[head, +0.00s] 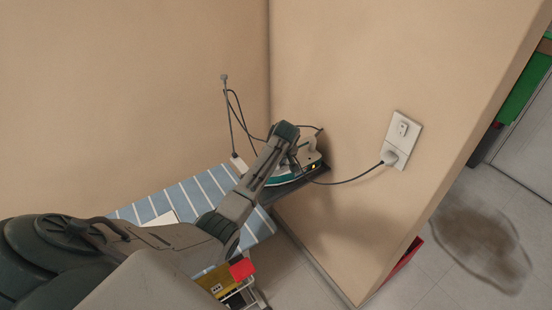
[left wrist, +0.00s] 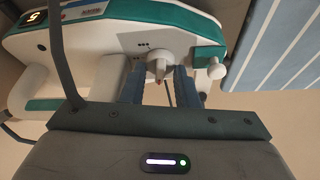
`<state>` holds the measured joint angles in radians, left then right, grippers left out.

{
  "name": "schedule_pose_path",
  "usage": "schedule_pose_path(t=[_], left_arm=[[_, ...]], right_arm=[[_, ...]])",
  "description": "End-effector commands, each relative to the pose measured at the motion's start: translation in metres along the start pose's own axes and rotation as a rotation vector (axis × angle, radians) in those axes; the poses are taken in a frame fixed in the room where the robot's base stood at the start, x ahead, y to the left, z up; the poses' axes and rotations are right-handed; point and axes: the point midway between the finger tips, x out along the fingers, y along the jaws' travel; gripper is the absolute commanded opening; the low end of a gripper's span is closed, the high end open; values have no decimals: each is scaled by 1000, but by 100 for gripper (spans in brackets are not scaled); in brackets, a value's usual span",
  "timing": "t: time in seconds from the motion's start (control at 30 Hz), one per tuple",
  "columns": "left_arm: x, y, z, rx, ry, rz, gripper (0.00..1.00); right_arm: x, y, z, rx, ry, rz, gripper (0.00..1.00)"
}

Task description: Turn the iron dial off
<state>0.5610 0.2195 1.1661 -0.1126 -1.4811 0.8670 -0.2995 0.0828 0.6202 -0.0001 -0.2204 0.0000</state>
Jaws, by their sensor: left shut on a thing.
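The iron (head: 308,158) sits at the far end of the striped ironing board (head: 175,205), near the wall corner. In the left wrist view the iron (left wrist: 95,40) is white and teal, with a small lit display at its upper left. Its round white dial (left wrist: 158,66) has a small reddish mark. My left gripper (left wrist: 158,82) is shut on the dial, one blue-grey finger on each side. In the head view my left arm reaches over the board and partly hides the iron. My right gripper is not in view.
A cord runs from the iron to a plug in the wall outlet (head: 402,140). A thin upright rod (head: 229,115) with a cable stands at the board's back edge. Walls are close behind and to the right. A dark stain (head: 480,240) marks the floor at right.

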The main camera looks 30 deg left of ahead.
Motion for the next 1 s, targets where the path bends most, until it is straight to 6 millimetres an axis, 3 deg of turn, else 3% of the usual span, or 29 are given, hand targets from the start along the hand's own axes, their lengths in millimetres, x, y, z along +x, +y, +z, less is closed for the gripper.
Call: schedule_pose_path(t=[0.4, 0.97, 1.0], left_arm=[[-1, 2, -1, -184, 1, -74, 4], [-1, 2, -2, -212, 2, -85, 4], [-1, 2, -2, -212, 2, -85, 31]], right_arm=[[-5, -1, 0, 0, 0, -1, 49], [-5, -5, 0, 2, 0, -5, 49], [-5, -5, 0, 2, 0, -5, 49]])
